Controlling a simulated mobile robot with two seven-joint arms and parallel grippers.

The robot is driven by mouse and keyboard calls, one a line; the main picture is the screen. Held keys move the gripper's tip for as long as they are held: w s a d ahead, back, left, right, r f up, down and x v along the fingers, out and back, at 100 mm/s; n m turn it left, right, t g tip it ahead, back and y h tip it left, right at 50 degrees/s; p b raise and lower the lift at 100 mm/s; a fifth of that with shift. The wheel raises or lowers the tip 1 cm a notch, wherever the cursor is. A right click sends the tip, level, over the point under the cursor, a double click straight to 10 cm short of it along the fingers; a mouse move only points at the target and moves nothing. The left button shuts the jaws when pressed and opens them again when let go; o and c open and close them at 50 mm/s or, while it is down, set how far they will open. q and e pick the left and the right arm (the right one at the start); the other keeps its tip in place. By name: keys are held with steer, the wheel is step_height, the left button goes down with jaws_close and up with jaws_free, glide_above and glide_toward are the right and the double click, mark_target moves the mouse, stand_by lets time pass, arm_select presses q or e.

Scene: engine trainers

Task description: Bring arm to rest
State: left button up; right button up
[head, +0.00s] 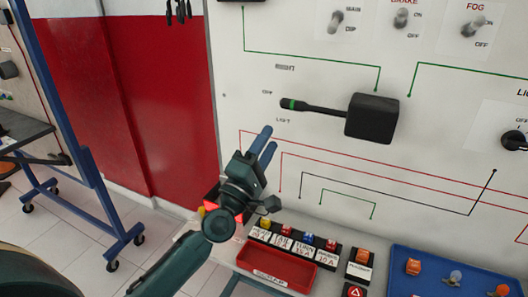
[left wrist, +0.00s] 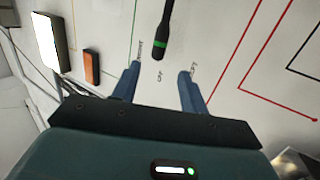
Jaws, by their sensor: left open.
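My left gripper (head: 268,143) reaches in from the lower left in the head view, in front of the white trainer panel (head: 300,60). Its blue fingers point up toward the panel, just below and left of the black stalk lever (head: 310,107) with a green band. In the left wrist view the gripper (left wrist: 158,82) has its two fingers spread apart with nothing between them. The lever's green-banded tip (left wrist: 161,40) lies beyond the fingertips there, apart from them. My right gripper is not in view.
Below the panel are a red tray (head: 277,268), a row of fuses (head: 292,243) and a blue tray (head: 400,284) with small bulbs. Toggle switches (head: 401,17) are at the top right. A blue wheeled frame (head: 75,100) stands on the left over tiled floor.

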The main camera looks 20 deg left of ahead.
arm_select(q)
steer(key=shift+s+a+f, duration=0.1)
steer(key=shift+s+f, duration=0.15)
steer(key=shift+s, duration=0.2)
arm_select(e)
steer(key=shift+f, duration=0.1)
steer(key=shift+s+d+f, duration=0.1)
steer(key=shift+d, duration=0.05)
arm_select(q)
steer(key=s+d+f+m+g+p, duration=0.2)
steer(key=s+f+m+g, duration=0.4)
steer(key=s+f+m, duration=0.3)
steer(key=s+d+f+m+g+p, duration=0.3)
steer(key=s+d+f+m+g, duration=0.2)
steer(key=s+f+m, duration=0.4)
steer(key=s+f+g, duration=0.1)
steer(key=s+f, duration=0.4)
steer(key=f, duration=0.3)
steer(key=shift+s+d+f+m+g, duration=0.15)
steer(key=shift+f+m+g, duration=0.15)
steer(key=shift+f, duration=0.1)
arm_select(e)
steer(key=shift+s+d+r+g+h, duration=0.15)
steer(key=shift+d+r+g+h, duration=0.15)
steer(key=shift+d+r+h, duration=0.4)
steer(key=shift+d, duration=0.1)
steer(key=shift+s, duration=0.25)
